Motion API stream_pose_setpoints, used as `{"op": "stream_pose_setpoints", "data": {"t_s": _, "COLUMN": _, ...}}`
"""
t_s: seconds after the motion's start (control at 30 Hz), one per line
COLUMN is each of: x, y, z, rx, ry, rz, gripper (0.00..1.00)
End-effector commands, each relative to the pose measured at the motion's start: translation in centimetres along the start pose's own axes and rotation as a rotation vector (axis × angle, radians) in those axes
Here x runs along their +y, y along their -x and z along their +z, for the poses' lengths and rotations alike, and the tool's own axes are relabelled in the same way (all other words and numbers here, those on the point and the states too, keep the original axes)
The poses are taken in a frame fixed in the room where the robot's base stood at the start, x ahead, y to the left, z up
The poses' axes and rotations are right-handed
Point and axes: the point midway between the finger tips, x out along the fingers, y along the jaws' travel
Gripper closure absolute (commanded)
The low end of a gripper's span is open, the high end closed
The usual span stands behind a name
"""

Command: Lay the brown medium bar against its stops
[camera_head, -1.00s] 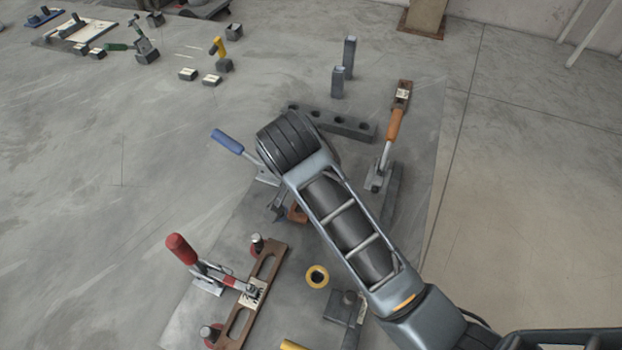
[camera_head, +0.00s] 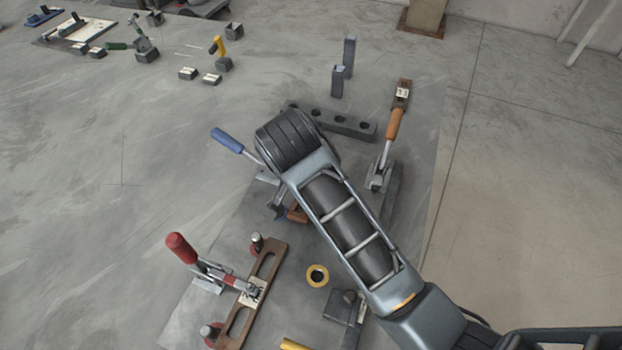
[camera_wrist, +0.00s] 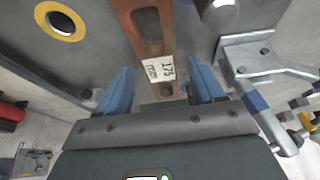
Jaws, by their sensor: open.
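In the wrist view a brown slotted bar (camera_wrist: 150,35) with a white label reading 175 mm runs down between my two blue fingers. Its near end lies between the fingertips. My gripper (camera_wrist: 158,90) is open, with a finger on each side of the bar; I cannot tell whether they touch it. In the head view only a small orange-brown piece (camera_head: 297,214) shows beside my arm, which hides my gripper and most of that spot. A rounded grey knob (camera_wrist: 218,12) stands right of the bar in the wrist view. I cannot tell which parts are its stops.
Another brown slotted bar (camera_head: 266,268) lies under a red-handled clamp (camera_head: 181,248). A blue-handled clamp (camera_head: 227,141) and an orange-handled clamp (camera_head: 394,124) flank my arm. A yellow ring (camera_head: 317,276), grey holed block (camera_head: 345,124) and grey posts (camera_head: 337,82) stand on the plate.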

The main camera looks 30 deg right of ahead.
Motion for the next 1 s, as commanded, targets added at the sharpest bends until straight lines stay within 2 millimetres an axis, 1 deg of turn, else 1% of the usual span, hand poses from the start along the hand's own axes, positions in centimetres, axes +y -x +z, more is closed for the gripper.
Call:
{"op": "stream_pose_setpoints", "data": {"t_s": 0.17, "x": -0.1, "y": 2.8, "z": -0.1, "rx": 0.002, "ry": 0.0, "rz": -0.006, "gripper": 0.32}}
{"op": "stream_pose_setpoints", "data": {"t_s": 0.37, "x": -0.2, "y": 7.3, "z": 0.0, "rx": 0.002, "ry": -0.001, "rz": -0.006, "gripper": 0.32}}
{"op": "stream_pose_setpoints", "data": {"t_s": 0.4, "x": 0.0, "y": 8.3, "z": -0.2, "rx": 0.0, "ry": 0.001, "rz": -0.001, "gripper": 0.32}}
{"op": "stream_pose_setpoints", "data": {"t_s": 0.5, "x": 0.0, "y": 9.6, "z": -0.2, "rx": 0.0, "ry": 0.003, "rz": 0.0, "gripper": 0.32}}
{"op": "stream_pose_setpoints", "data": {"t_s": 0.7, "x": 0.0, "y": 11.2, "z": -0.1, "rx": 0.0, "ry": 0.001, "rz": 0.001, "gripper": 0.32}}
{"op": "stream_pose_setpoints", "data": {"t_s": 0.83, "x": 0.0, "y": 11.6, "z": -0.1, "rx": 0.0, "ry": 0.002, "rz": 0.001, "gripper": 0.32}}
{"op": "stream_pose_setpoints", "data": {"t_s": 1.0, "x": 0.0, "y": 11.7, "z": 0.0, "rx": 0.0, "ry": 0.001, "rz": 0.0, "gripper": 0.32}}
